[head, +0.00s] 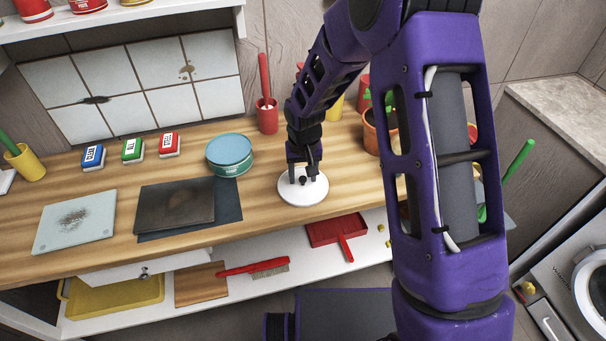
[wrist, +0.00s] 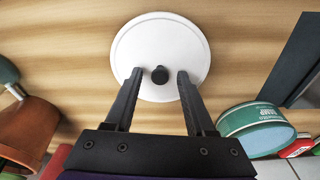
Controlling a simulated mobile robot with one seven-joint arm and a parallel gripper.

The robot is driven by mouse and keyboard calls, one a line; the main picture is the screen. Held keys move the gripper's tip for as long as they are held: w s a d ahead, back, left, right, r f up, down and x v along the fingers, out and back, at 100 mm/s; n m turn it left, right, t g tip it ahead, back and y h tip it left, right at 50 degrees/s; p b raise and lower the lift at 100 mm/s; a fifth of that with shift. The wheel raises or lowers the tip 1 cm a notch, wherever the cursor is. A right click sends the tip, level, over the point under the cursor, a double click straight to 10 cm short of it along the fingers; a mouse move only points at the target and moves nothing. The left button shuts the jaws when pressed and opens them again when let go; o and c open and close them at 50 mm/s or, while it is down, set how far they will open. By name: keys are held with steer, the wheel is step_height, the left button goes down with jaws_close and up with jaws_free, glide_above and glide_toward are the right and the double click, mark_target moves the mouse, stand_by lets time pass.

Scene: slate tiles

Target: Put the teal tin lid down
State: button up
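The teal tin (head: 230,153) stands on the wooden worktop, left of my gripper, with a paler blue-teal top that looks like its lid (head: 230,146). The tin also shows at the lower right of the wrist view (wrist: 258,130). A round white lid (head: 303,193) with a black knob (wrist: 160,75) lies flat on the worktop under my gripper (head: 303,172). In the wrist view, my gripper's two fingers (wrist: 157,76) are spread on either side of the knob, with a gap on each side. My gripper holds nothing.
Dark slate tiles (head: 175,205) lie left of the white lid, with a pale glass board (head: 76,222) farther left. Blue, green and red boxes (head: 132,150) line the back. A red cup (head: 267,116) and a terracotta pot (head: 378,133) stand behind. Bare wood surrounds the lid.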

mark_target(304, 190)
steer(key=shift+r, duration=0.1)
step_height(304, 190, up, 12)
steer(key=s+p, duration=0.1)
steer(key=shift+s, duration=0.35)
steer(key=shift+d, duration=0.1)
